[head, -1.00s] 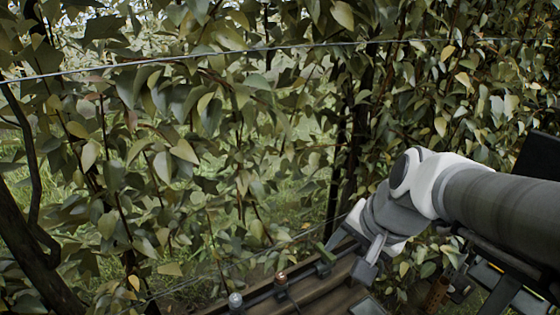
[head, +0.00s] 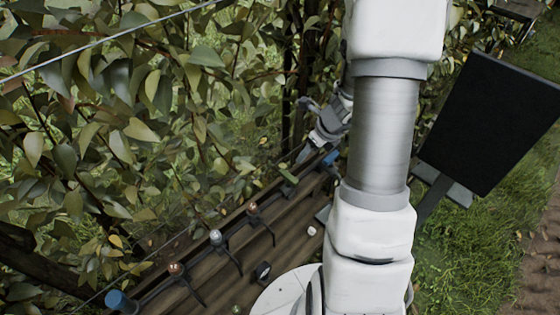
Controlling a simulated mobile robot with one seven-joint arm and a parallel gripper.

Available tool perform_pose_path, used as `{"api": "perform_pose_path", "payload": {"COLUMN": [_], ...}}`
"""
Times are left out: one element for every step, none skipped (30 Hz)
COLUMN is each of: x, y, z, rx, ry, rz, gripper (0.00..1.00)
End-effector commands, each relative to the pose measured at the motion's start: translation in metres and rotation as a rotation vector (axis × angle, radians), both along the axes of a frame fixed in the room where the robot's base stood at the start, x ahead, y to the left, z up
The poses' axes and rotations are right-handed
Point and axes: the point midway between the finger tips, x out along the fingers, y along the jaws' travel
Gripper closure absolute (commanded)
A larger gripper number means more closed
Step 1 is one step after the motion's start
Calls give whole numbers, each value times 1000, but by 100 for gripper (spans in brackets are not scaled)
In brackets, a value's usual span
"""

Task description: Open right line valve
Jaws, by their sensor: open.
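A row of small fittings runs along a brown wooden ledge (head: 200,285). They include a blue cap (head: 122,302), a copper-topped fitting (head: 177,268), a silver-topped one (head: 215,237), another copper-topped one (head: 252,208), a green piece (head: 289,178) and a second blue cap (head: 330,158). I cannot tell which of them is the right line valve. My gripper (head: 304,154) is open at the far end of the row, close to the green piece and the far blue cap. It looks empty; contact cannot be told.
Dense leafy branches (head: 140,130) stand behind the row, and a wire (head: 110,38) crosses at upper left. My white arm covers the middle of the view. A black panel (head: 490,120) stands at right, above grass (head: 450,260). A small white piece (head: 311,231) lies beside the ledge.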

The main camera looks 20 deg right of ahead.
Motion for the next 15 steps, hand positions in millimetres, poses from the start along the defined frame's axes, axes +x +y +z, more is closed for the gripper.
{"api": "perform_pose_path", "payload": {"x": [0, 1, 2, 3, 4, 6, 8, 10, 13, 16, 18, 21, 24, 26, 29], "y": [-1, -1, -1, 0, 1, 1, 2, 3, 4, 5, 6, 8, 8, 9, 10], "z": [-3, -6, -10, -13, -17, -24, -29, -35, -43, -49, -56, -64, -70, -76, -84], "rx": [3, 4, 5, 5, 5, 5, 6, 6, 5, 6, 5, 6, 6, 6, 6], "ry": [3, 4, 4, 5, 5, 5, 5, 7, 5, 5, 5, 5, 5, 4, 4], "rz": [-11, -14, -15, -13, -13, -13, -12, -12, -11, -10, -11, -10, -10, -11, -9], "gripper": [43, 43, 43, 43, 43, 43, 43, 43, 43, 43, 43, 43, 43, 43, 43]}}
